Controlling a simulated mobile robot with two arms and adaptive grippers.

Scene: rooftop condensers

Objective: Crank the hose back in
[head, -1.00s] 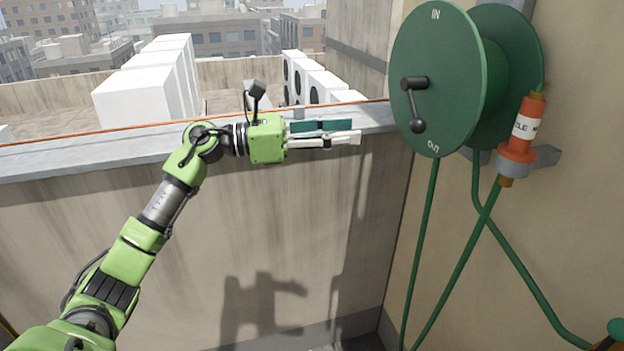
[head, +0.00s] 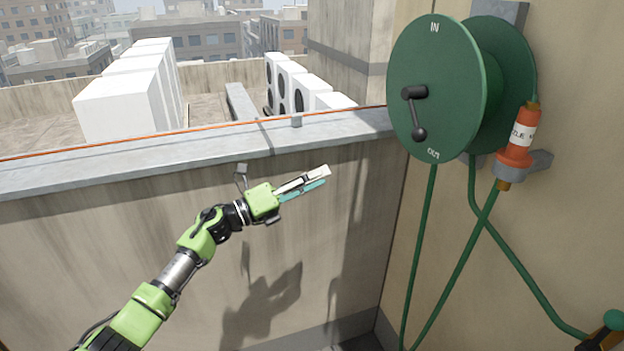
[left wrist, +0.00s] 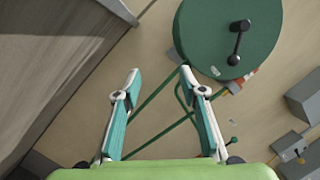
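The green hose reel (head: 455,75) is on the wall at the right, marked IN at its top and with lettering near its bottom. Its black crank (head: 416,112) hangs with the knob down; the crank also shows in the left wrist view (left wrist: 238,42). Green hose (head: 428,230) runs down from the reel, with crossing lengths below. An orange, white-banded nozzle (head: 522,135) sits in a grey holder beside the reel. My left gripper (head: 322,177) is left of and below the crank, apart from it. Its fingers are spread and empty in the left wrist view (left wrist: 160,71). My right gripper is out of view.
A parapet with a grey ledge (head: 190,148) runs along the left, with an orange line on it. White condenser units (head: 125,100) stand beyond. A green-knobbed fitting (head: 612,322) is at the lower right. The space between gripper and reel looks clear.

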